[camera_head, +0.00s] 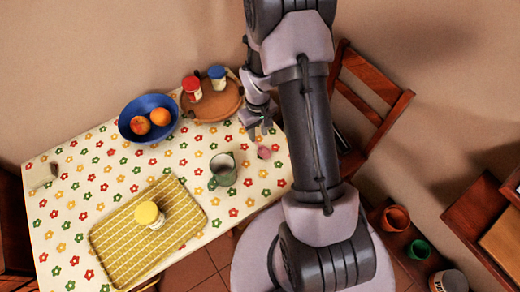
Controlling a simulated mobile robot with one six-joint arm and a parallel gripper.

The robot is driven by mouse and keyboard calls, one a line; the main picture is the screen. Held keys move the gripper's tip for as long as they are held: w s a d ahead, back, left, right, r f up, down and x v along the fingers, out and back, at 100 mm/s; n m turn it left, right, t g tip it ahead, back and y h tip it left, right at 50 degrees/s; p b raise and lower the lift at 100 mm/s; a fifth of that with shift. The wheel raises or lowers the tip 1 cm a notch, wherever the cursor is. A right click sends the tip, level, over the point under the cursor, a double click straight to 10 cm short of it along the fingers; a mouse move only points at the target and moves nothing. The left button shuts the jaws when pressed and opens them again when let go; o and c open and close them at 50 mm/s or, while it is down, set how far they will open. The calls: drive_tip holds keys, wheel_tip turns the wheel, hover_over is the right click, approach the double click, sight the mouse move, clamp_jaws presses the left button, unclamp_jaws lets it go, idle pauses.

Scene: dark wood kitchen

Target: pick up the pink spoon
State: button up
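The pink spoon (264,152) lies on the flowered tablecloth near the table's right end. Only its pink end shows clearly; the rest is small or hidden by my gripper. My gripper (261,132) points down just above and beside that pink end. Its fingers are small and partly blurred in this view. I cannot tell whether they touch the spoon or how far apart they are.
A green mug (223,171) stands left of the spoon. A round wooden tray (226,104) with two jars and a blue bowl (135,133) of fruit are at the back. A yellow tray (112,262) holds a yellow-lidded jar. A wooden chair (380,90) stands right of the table.

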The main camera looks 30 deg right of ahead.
sight(258, 145)
wheel_tip(258, 145, down, 6)
drive_tip(key=b, duration=0.2)
drive_tip(key=shift+r+b, duration=0.2)
drive_tip(key=shift+b, duration=0.1)
drive_tip(key=shift+r, duration=0.1)
clamp_jaws()
